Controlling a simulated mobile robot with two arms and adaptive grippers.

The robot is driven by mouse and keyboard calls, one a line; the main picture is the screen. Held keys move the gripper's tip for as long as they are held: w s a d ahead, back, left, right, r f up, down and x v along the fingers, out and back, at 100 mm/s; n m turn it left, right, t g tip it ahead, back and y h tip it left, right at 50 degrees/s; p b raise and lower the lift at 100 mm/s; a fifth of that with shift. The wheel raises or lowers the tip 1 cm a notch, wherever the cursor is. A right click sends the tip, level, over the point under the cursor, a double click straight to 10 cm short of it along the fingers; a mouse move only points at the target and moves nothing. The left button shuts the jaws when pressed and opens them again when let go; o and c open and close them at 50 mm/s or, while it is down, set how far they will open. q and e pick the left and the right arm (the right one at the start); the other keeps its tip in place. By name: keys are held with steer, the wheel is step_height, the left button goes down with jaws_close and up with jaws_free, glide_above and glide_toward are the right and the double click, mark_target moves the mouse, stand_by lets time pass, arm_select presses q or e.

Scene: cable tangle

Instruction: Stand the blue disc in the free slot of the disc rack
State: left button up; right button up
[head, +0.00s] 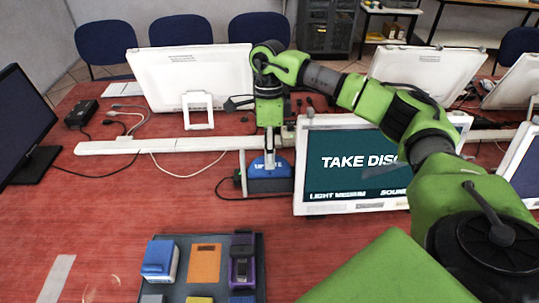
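A blue disc (261,170) with white lettering stands upright, its rounded upper part showing above a dark grey box (268,186) beside the screen. Its lower part is hidden by the box. My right gripper (269,156) points straight down over the disc, its fingertips at the disc's upper part and covering some of the lettering. I cannot tell whether the fingers are closed on it. I cannot make out a disc rack with a free slot for certain. My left gripper is not in view.
The screen (340,180) reading "TAKE DISC" stands just right of the box. A dark tray (217,248) with several coloured items lies at the front. A white bar (110,147) and cables lie behind. The red table (110,205) is largely clear at left.

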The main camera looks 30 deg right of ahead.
jaws_close()
steer(key=p+v, duration=0.8)
steer(key=v, duration=0.5)
stand_by(0.6)
steer(key=shift+r+p, duration=0.1)
steer(key=shift+p, duration=0.25)
